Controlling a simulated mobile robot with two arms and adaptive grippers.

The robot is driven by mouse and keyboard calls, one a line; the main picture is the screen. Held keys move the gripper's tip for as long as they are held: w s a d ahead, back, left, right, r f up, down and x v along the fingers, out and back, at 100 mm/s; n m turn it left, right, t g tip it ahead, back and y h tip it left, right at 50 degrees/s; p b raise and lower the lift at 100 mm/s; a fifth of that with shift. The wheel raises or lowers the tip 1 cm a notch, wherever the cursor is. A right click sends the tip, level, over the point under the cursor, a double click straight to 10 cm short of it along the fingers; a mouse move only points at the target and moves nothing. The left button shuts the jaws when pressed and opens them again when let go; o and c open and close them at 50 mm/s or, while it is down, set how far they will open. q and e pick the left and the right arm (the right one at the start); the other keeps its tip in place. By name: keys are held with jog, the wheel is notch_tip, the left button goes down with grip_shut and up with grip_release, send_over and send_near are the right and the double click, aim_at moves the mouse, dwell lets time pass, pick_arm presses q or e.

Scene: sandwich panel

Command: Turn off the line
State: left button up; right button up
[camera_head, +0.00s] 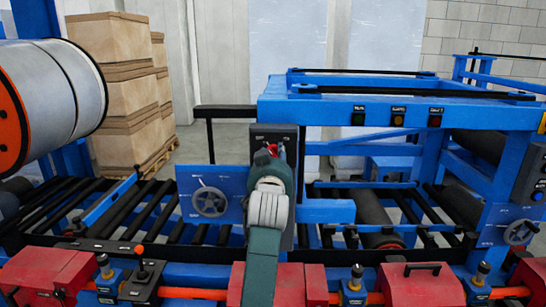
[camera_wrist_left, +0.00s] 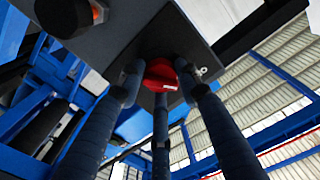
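A dark grey control panel (camera_head: 285,222) stands upright at the middle of the machine in the head view. It carries a red knob (camera_head: 273,149), mostly hidden behind my left gripper (camera_head: 268,158). In the left wrist view the panel (camera_wrist_left: 125,40) fills the top, and the red knob (camera_wrist_left: 160,74) sits near its lower edge. The three dark fingers of my left gripper (camera_wrist_left: 159,85) are spread around the knob, with their tips close beside it. I cannot tell whether they press on it. My right gripper is not in view.
The blue line frame (camera_head: 400,112) has green, amber and red buttons (camera_head: 397,120) on its upper beam. Black rollers (camera_head: 130,210) lie left of the panel, beside a handwheel (camera_head: 209,202). Red boxes (camera_head: 420,284) line the front. Stacked cartons (camera_head: 125,95) stand behind.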

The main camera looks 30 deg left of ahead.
aim_at(273, 152)
pick_arm(q)
jog(key=shift+f, duration=0.15)
jog(key=shift+c, duration=0.6)
jog(key=n, duration=0.2)
jog(key=shift+n+b, duration=0.3)
jog(key=shift+n, duration=0.1)
jog(key=o, duration=1.2)
jog(key=shift+c, duration=0.2)
notch_tip(273, 152, up, 10)
jog(key=shift+f, duration=0.1)
